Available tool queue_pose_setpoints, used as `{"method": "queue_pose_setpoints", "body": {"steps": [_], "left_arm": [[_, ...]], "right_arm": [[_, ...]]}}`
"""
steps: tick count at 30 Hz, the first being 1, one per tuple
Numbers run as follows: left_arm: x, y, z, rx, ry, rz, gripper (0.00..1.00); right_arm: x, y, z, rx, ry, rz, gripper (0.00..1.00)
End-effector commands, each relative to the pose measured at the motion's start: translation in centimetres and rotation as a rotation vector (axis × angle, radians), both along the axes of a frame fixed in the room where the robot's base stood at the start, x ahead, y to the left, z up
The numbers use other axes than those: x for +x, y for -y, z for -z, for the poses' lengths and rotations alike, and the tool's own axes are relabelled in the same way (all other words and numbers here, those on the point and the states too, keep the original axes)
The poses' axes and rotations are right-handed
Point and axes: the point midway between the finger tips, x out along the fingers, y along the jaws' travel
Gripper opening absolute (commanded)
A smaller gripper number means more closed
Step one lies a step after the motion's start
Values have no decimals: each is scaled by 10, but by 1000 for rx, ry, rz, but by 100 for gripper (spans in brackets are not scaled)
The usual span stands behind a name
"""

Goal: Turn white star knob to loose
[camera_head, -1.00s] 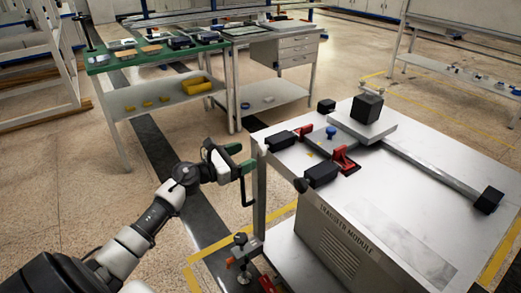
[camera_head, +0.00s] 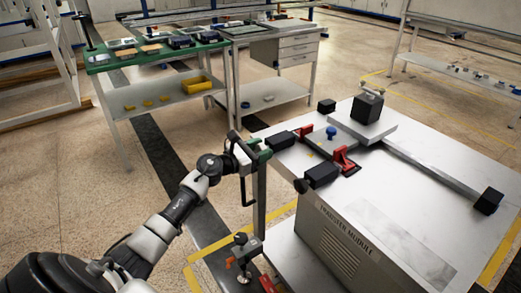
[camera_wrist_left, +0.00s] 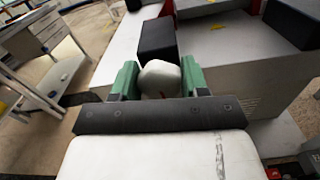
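The white knob (camera_wrist_left: 160,78) shows in the left wrist view as a rounded white shape between the green fingers of my left gripper. It fills most of the gap, and I cannot tell whether the fingers touch it. In the head view, the left gripper (camera_head: 257,151) is at the left corner of the grey transfer module table (camera_head: 400,222), beside a black block (camera_head: 280,140). Its fingers stand apart, so it looks open. The knob's star outline cannot be made out, and I cannot pick it out in the head view. My right gripper is not in view.
The tabletop carries red clamps (camera_head: 344,160), a blue knob (camera_head: 331,132), another black block (camera_head: 321,174) and a black cube on a plate (camera_head: 367,106). A green-topped bench (camera_head: 105,66) stands behind on the left.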

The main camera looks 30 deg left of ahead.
Motion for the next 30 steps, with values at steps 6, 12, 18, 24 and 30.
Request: {"method": "queue_pose_setpoints", "body": {"steps": [6, 12, 18, 24, 30], "left_arm": [[0, 0, 0, -4, -2, 0, 21], [0, 0, -1, -42, -19, 0, 21], [0, 0, -2, -150, -63, 1, 21], [0, -1, -2, -310, -130, 0, 21], [0, -1, -2, -488, -204, -1, 21]], "right_arm": [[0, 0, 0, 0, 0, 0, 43], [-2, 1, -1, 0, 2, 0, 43], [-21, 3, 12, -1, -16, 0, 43], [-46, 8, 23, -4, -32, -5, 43], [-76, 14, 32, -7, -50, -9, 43]]}}
